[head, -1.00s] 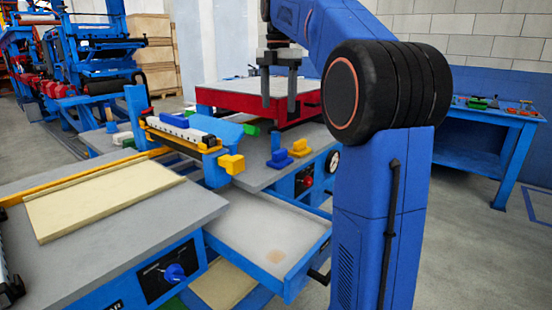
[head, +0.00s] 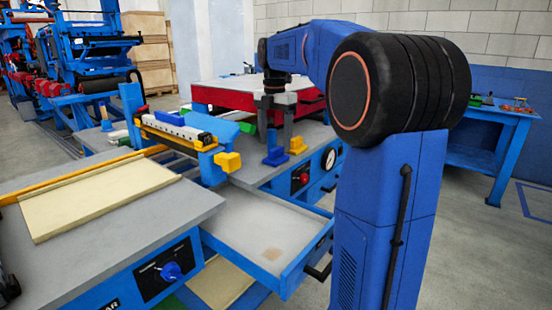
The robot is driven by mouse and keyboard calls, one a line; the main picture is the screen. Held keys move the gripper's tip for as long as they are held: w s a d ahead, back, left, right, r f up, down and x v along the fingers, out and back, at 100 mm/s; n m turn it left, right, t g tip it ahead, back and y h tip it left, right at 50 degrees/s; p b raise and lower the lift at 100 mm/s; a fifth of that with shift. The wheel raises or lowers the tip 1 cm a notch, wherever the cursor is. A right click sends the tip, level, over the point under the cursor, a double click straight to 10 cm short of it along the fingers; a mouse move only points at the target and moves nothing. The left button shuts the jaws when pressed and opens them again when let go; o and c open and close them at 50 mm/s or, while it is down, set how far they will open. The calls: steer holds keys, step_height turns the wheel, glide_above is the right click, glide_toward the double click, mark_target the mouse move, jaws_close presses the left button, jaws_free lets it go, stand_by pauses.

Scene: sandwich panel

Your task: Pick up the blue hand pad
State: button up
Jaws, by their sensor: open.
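The blue hand pad (head: 275,157) sits on the grey bench top, in front of the red-framed press. My gripper (head: 275,138) points down with its jaws apart, and its fingertips appear just above the pad's upper part. The fingers overlap the pad's handle in this view, so I cannot tell whether they straddle it or are still behind or above it. Nothing is seen held in the jaws.
A yellow hand pad (head: 298,146) stands close to the right of the blue one. The red press (head: 225,97) is behind. A yellow-ended blue scraper assembly (head: 228,161) is to the left. An open drawer (head: 235,222) juts out in front.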

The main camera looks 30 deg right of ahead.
mark_target(276, 148)
steer(key=shift+s+f, duration=0.2)
steer(key=shift+f, duration=1.85)
steer(key=c, duration=1.2)
steer(key=shift+c, duration=0.2)
steer(key=shift+r, duration=0.85)
steer(key=shift+d+r, duration=0.1)
steer(key=shift+r, duration=0.8)
steer(key=s+d, duration=0.3)
steer(key=s, duration=0.5)
steer(key=s+d, duration=0.3)
steer(key=s, duration=0.6)
